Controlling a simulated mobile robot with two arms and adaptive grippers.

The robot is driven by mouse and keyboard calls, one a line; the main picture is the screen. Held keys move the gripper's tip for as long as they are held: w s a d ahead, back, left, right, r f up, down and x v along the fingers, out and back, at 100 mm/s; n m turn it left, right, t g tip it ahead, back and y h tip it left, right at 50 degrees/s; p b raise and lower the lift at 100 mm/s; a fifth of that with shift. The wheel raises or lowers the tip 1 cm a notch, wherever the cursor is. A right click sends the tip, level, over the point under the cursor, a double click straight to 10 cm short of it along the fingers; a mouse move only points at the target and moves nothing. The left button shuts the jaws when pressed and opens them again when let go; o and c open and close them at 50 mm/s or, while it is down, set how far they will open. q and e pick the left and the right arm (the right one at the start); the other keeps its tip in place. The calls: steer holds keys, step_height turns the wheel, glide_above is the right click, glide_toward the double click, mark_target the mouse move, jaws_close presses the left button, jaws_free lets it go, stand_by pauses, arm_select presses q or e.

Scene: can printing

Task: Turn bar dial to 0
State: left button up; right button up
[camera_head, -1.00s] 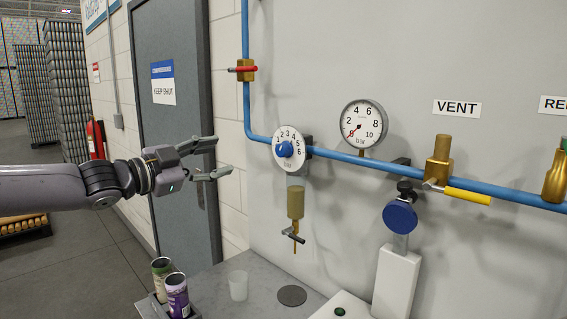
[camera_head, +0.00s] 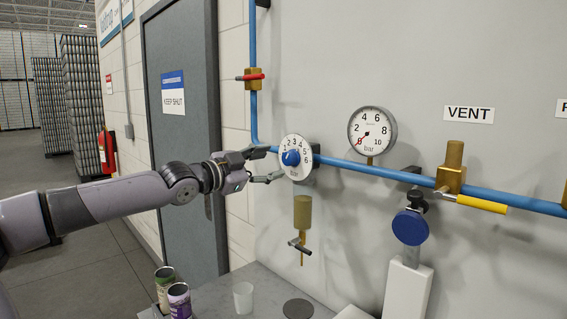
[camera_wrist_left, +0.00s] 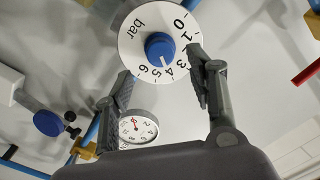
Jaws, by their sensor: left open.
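The bar dial (camera_head: 303,144) is a white disc numbered 0 to 6 on the blue pipe, with a blue knob (camera_head: 290,158) at its centre. In the left wrist view the dial (camera_wrist_left: 132,38) shows rotated, and the white mark on its knob (camera_wrist_left: 158,44) points about at 4. My left gripper (camera_head: 275,163) is open at the dial's left side, empty. In the wrist view its fingers (camera_wrist_left: 159,62) spread to either side of the knob, apart from it. Contact with the disc cannot be told. My right gripper is not in view.
A pressure gauge (camera_head: 372,130) stands to the right, its red needle at the low end. A red-handled valve (camera_head: 252,76) is above the dial; a brass fitting (camera_head: 303,212) hangs below. The yellow-handled vent valve (camera_head: 453,178) is farther right. Cans (camera_head: 179,300) and a cup (camera_head: 243,297) stand below.

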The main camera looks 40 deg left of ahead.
mark_target(286, 159)
arm_select(q)
steer(key=shift+w+d+r+p, duration=0.1)
steer(key=shift+w+p, duration=0.1)
steer(key=shift+w, duration=0.3)
steer(key=shift+w+d+p, duration=0.1)
steer(key=shift+w+p, duration=0.05)
steer(key=shift+w, duration=0.3)
steer(key=shift+w+a+r+p, duration=0.2)
steer(key=shift+w+p, duration=0.45)
steer(key=shift+w, duration=0.05)
steer(key=shift+w+f+p, duration=0.1)
steer(key=shift+w+p, duration=0.65)
steer(key=shift+p, duration=0.15)
steer(key=shift+w+d+f+p, duration=0.15)
steer(key=shift+w+p, duration=0.15)
steer(key=shift+w, duration=0.15)
steer(key=shift+c, duration=0.3)
steer(key=c, duration=1.1)
